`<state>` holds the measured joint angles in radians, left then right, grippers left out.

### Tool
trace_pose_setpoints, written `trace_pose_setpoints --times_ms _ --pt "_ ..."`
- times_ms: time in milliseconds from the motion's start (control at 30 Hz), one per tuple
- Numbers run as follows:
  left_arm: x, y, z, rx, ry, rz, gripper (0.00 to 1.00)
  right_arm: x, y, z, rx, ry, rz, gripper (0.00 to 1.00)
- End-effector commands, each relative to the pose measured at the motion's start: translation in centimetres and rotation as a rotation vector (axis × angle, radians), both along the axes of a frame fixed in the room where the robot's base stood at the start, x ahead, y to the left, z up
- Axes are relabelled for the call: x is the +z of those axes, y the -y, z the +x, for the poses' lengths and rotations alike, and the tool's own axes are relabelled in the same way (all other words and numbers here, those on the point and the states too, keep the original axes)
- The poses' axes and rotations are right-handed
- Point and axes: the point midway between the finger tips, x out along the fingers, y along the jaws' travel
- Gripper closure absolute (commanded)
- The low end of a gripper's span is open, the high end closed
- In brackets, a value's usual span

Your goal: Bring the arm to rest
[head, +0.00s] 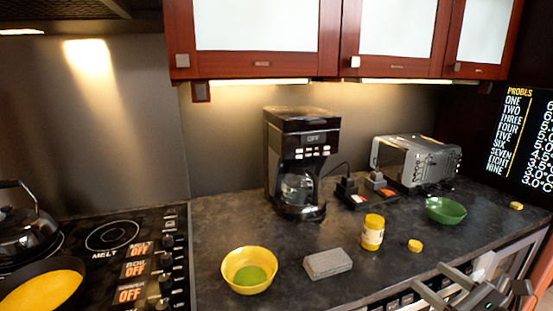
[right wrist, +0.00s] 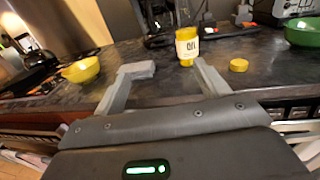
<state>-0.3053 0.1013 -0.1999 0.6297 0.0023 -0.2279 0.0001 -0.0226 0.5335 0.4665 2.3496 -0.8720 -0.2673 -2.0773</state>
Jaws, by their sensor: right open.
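My right gripper (head: 428,278) is at the lower right of the head view, in front of the counter's front edge. It is open and empty. In the right wrist view its two grey fingers (right wrist: 168,72) stand apart, pointing towards the counter. My left gripper is in neither view.
The dark counter (head: 215,225) holds a yellow bowl (head: 238,262), a grey block (head: 328,263), a jar (head: 373,232), a yellow lid (head: 415,246), a green bowl (head: 445,211), a coffee maker (head: 283,155) and a toaster (head: 415,160). A stove (head: 165,240) is left.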

Motion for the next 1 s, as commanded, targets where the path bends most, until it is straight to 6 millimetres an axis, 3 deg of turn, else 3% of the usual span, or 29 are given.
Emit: trace_pose_setpoints --times_ms 367,667,767,900,1000 --pt "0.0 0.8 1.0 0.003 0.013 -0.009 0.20 -4.0 -0.3 0.0 -0.135 -0.218 0.328 0.26" --pt "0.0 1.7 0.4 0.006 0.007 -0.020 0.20 -10.8 -0.6 -2.0 -0.401 -0.530 0.871 0.26" --pt "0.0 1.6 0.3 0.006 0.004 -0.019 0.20 -14.4 -1.1 -3.9 -0.561 -0.668 1.153 0.26" --pt "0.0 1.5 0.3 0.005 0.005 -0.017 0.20 -20.6 -2.4 -8.8 -0.896 -0.853 1.645 0.26" --pt "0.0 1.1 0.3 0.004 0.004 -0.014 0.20 -23.9 -3.6 -12.6 -1.142 -0.915 1.933 0.26"
